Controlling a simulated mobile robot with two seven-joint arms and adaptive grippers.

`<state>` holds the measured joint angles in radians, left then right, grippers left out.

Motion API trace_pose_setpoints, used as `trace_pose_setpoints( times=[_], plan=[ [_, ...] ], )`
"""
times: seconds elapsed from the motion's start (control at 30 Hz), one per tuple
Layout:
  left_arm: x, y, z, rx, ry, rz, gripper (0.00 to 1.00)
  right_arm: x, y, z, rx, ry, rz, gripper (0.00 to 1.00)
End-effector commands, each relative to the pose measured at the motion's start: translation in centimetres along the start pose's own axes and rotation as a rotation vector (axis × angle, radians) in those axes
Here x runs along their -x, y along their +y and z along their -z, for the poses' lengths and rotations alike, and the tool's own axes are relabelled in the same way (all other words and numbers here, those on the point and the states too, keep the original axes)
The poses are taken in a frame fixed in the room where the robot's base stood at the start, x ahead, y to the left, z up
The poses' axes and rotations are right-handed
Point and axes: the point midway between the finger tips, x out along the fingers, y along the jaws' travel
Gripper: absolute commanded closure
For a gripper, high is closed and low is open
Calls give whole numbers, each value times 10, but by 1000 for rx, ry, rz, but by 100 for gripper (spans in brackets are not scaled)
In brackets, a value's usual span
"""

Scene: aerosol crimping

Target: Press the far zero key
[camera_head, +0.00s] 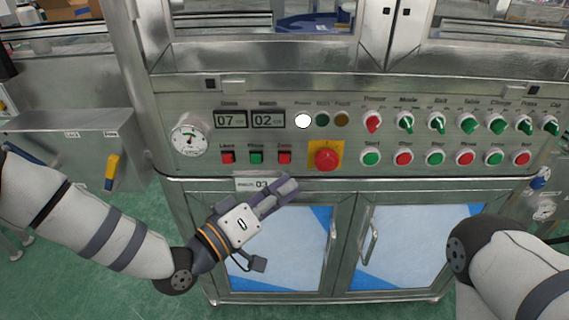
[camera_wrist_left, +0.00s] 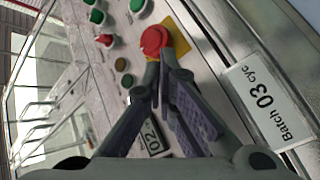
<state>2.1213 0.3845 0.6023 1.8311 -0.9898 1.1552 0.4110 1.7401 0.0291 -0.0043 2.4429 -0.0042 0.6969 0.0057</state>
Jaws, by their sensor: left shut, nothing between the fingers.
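The panel's lower left row has a red key (camera_head: 228,157), a green key (camera_head: 256,157) and a second red key (camera_head: 284,157), whose small label seems to read Zero. My left gripper (camera_head: 289,184) is shut and empty, its tips just below that second red key in the head view. Whether it touches the panel cannot be told. In the left wrist view the fingers (camera_wrist_left: 166,72) reach toward the red mushroom button (camera_wrist_left: 153,40) and partly cover the 02 display (camera_wrist_left: 153,138); the red key is not clearly visible there. My right gripper is out of view.
The red mushroom button on its yellow plate (camera_head: 339,148) is right beside the second red key. A dial gauge (camera_head: 189,139) is at left, and rows of knobs and keys fill the right. A Batch 03 card (camera_wrist_left: 264,98) hangs below the panel, above steel cabinet doors (camera_head: 395,245).

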Motion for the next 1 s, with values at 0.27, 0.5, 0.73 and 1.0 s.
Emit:
trace_pose_setpoints(
  times=[0.27, 0.5, 0.73, 1.0],
  plan=[
    [-19, -16, 13, 1, 0, 1, 100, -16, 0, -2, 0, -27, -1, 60],
    [-22, -16, 16, 1, 0, 0, 100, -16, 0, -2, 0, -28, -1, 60],
    [-22, -16, 16, 1, 0, 0, 100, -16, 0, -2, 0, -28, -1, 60],
    [-22, -16, 16, 1, 0, 0, 100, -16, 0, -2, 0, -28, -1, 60]
  ],
)
